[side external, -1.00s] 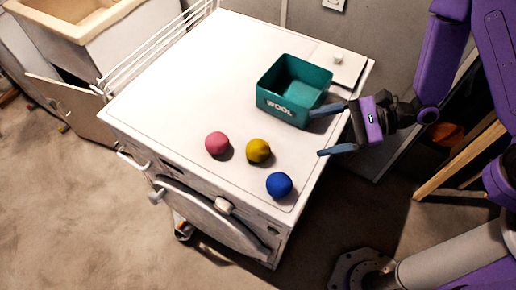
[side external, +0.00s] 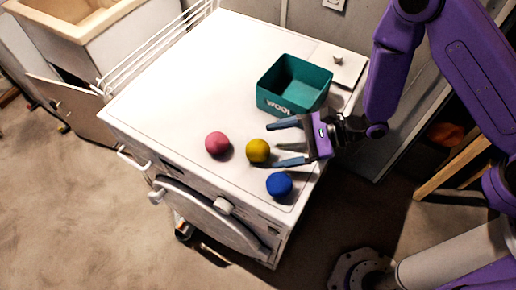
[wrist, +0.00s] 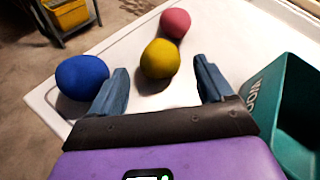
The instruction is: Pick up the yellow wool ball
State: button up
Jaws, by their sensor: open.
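The yellow wool ball (side external: 258,150) rests on the white machine top, between a pink ball (side external: 217,143) and a blue ball (side external: 279,184). My gripper (side external: 270,144) is open and empty, with its fingers pointing at the yellow ball from the right. In the wrist view the yellow ball (wrist: 160,59) lies just ahead of the gap between the two fingertips (wrist: 163,78), nearer the left finger. I cannot tell whether a finger touches it. The blue ball (wrist: 82,77) is just outside the left finger, and the pink ball (wrist: 175,23) is behind the yellow one.
A teal box marked WOOL (side external: 282,104) stands on the machine top (side external: 190,80) behind my gripper; in the wrist view the box (wrist: 262,92) is close to the right finger. The machine's front edge is near the balls. The left part of the top is clear.

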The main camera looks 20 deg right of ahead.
aim_at(267, 148)
jog(key=shift+x, duration=1.65)
jog(key=shift+s+f, duration=0.1)
jog(key=c, duration=1.1)
jog(key=shift+c, duration=0.2)
